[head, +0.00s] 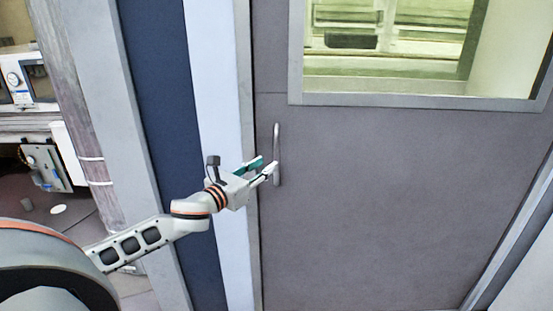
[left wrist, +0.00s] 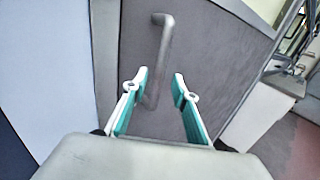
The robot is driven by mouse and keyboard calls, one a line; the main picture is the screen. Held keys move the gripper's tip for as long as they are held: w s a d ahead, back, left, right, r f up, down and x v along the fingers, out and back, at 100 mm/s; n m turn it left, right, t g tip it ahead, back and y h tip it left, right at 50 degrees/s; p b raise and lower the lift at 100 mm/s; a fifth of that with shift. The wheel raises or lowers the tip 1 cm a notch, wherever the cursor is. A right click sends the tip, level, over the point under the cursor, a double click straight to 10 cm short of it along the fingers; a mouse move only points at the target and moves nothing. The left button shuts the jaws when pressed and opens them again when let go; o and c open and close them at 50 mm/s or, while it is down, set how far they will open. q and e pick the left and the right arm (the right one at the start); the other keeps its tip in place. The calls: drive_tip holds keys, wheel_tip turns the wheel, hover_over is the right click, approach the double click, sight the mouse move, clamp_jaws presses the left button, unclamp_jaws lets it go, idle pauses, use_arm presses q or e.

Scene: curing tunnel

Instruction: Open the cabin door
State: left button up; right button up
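The cabin door (head: 370,200) is a grey panel with a window in its upper part, and it looks closed in its frame. Its handle (head: 277,150) is a vertical metal bar near the door's left edge. My left gripper (head: 268,168) is at the lower half of the handle, with its fingers apart. In the left wrist view the handle (left wrist: 160,55) rises between and beyond the two open fingertips (left wrist: 160,82), nearer the left finger. I cannot tell whether a finger touches it. My right gripper is not in view.
A white door post (head: 222,90) and a dark blue panel (head: 160,90) stand left of the door. The window (head: 400,50) shows a lit interior. Equipment (head: 35,80) stands at the far left.

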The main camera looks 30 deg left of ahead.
sight(275, 159)
use_arm(q)
drive_tip(key=shift+w+d, duration=0.15)
drive_tip(key=shift+w, duration=3.3)
clamp_jaws()
